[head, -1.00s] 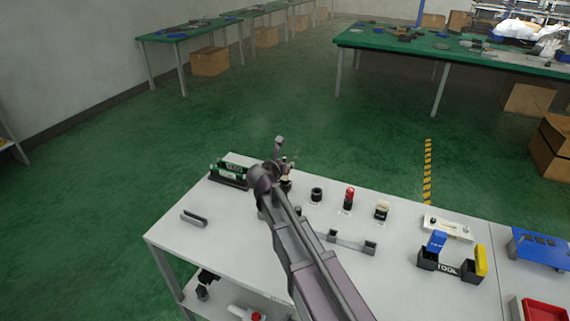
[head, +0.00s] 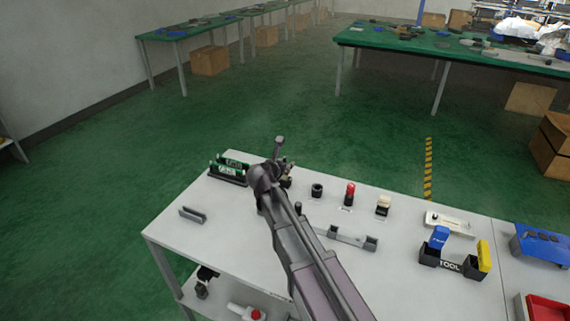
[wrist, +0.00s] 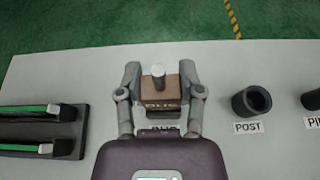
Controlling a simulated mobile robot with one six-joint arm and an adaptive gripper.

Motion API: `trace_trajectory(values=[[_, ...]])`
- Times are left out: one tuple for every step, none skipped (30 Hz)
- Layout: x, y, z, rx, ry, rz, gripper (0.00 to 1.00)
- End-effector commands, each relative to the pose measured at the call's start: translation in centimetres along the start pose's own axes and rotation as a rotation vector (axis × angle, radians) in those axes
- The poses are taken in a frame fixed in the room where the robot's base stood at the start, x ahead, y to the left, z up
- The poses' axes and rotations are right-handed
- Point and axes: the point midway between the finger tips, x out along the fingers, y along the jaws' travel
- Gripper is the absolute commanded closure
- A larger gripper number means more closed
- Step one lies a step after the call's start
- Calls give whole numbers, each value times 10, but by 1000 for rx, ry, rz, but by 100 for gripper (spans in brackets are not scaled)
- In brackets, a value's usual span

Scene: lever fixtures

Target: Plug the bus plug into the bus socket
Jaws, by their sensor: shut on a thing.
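The bus socket is not clearly visible; the block and gripper cover that spot, so I cannot tell whether plug and socket touch. In the head view my gripper (head: 285,174) is at the table's far edge, mostly hidden by my arm.
A dark rack with green boards (wrist: 40,128) stands to the left. A black round POST fixture (wrist: 251,101) stands to the right, with a red-topped piece (head: 349,191) beyond it. A TOOL holder (head: 450,262) is at the table's right. The white tabletop (head: 215,245) is mostly bare at front left.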

Motion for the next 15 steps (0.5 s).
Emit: trace_trajectory(values=[[1, 0, -2, 0, 0, 0, 87], [1, 0, -2, 0, 0, 0, 87], [1, 0, -3, 0, 0, 0, 87], [1, 0, -3, 0, 0, 0, 87], [2, 0, -4, 0, 0, 0, 87], [2, 0, -4, 0, 0, 0, 87], [2, 0, -5, 0, 0, 0, 87], [2, 0, -6, 0, 0, 0, 87], [2, 0, -6, 0, 0, 0, 87], [3, 0, -7, 0, 0, 0, 87], [3, 0, -7, 0, 0, 0, 87], [3, 0, -8, 0, 0, 0, 87], [3, 0, -8, 0, 0, 0, 87], [4, 0, -9, 0, 0, 0, 87], [4, 0, -9, 0, 0, 0, 87]])
